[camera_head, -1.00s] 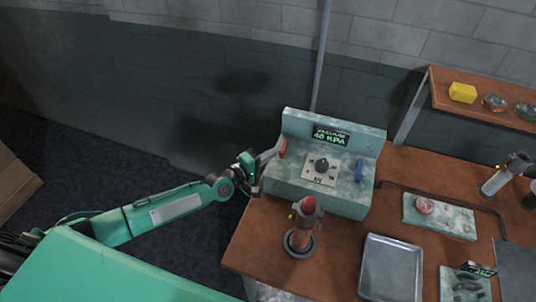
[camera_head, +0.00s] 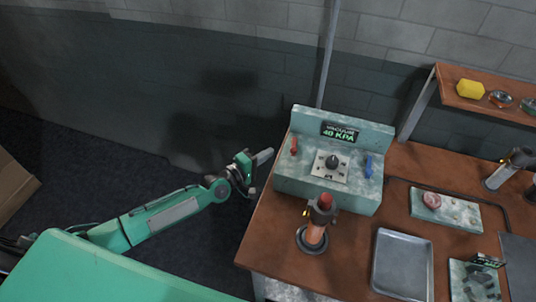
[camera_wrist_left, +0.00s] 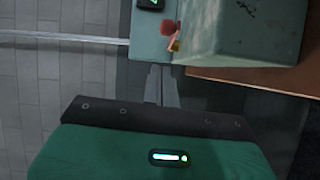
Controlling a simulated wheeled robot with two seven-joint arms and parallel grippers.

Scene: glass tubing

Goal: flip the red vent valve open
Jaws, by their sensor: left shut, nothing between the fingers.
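The red vent valve (camera_head: 294,145) is a small lever on the left of the pale green vacuum box (camera_head: 325,195). In the head view it looks roughly upright. In the left wrist view the red valve (camera_wrist_left: 171,28) shows beyond the fingertips, with a small yellowish part beside it. My left gripper (camera_head: 268,155) is shut and empty, just left of the box and apart from the valve. Its fingers (camera_wrist_left: 162,72) point toward the box in the left wrist view. My right gripper is not in view.
The box has a dial (camera_head: 332,162), a blue lever (camera_head: 369,166) and a display (camera_head: 340,133) reading 40 KPA. A red-topped burner-like stand (camera_head: 312,235) and a metal tray (camera_head: 402,265) are in front. Open floor lies left of the bench (camera_head: 268,255).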

